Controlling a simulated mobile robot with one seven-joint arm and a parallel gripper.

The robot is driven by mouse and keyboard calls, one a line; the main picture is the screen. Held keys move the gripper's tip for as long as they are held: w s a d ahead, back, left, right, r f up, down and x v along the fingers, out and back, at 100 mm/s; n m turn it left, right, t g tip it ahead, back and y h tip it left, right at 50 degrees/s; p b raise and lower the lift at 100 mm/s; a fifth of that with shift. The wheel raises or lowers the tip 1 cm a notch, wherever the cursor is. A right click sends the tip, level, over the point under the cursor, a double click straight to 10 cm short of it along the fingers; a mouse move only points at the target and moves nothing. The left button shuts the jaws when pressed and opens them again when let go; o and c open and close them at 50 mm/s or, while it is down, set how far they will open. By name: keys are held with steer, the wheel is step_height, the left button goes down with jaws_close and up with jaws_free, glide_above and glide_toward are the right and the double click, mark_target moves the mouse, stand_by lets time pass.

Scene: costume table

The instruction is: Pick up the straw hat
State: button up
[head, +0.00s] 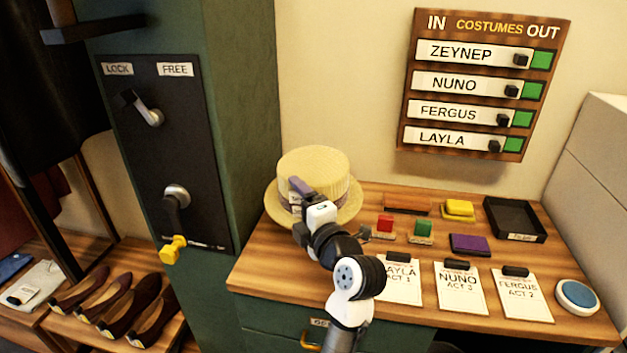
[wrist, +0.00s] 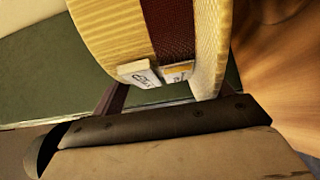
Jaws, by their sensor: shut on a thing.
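The straw hat (head: 314,165) is pale yellow with a flat crown and a round brim. In the head view it is at the back left end of the wooden table, next to the green column. My gripper (head: 296,190) is at the hat's front side and shut on it. In the wrist view the hat (wrist: 112,28) fills the upper middle, with a dark red band and two small tags close above my gripper (wrist: 165,110). The exact spot where the fingers hold it is partly hidden. I cannot tell whether the hat touches the table.
The green column (head: 240,120) stands close left of the hat.

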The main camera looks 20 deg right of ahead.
steer(key=shift+f, duration=0.15)
steer(key=shift+c, duration=1.2)
step_height(320, 180, up, 20)
steer(key=b, duration=0.1)
